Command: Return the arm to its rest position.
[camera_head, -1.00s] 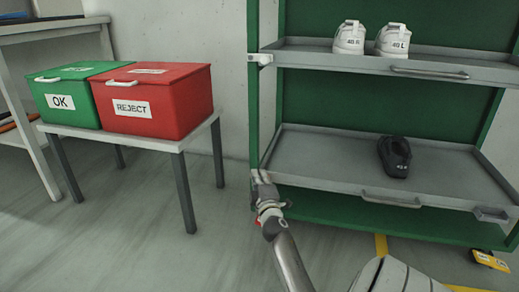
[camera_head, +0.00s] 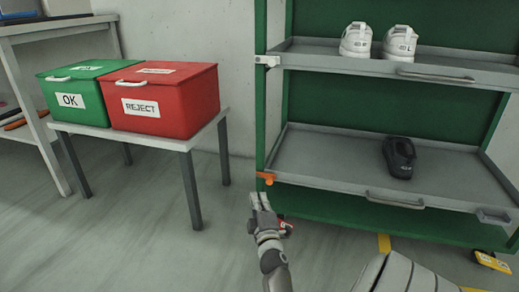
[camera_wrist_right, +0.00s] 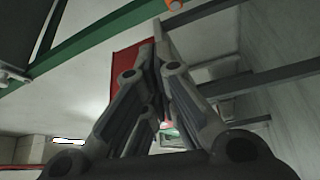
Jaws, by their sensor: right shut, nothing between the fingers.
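My right gripper (camera_head: 260,200) is in front of the lower left corner of the green shelf rack (camera_head: 261,90), just below an orange piece (camera_head: 265,177) on the rack's post. My left gripper does not show in these views.
A green OK box (camera_head: 75,93) and a red REJECT box (camera_head: 165,98) stand on a small table (camera_head: 165,143) at left. The rack's upper shelf holds white shoes (camera_head: 356,41); its lower shelf (camera_head: 310,160) holds a black shoe (camera_head: 399,158). Open floor lies between table and rack.

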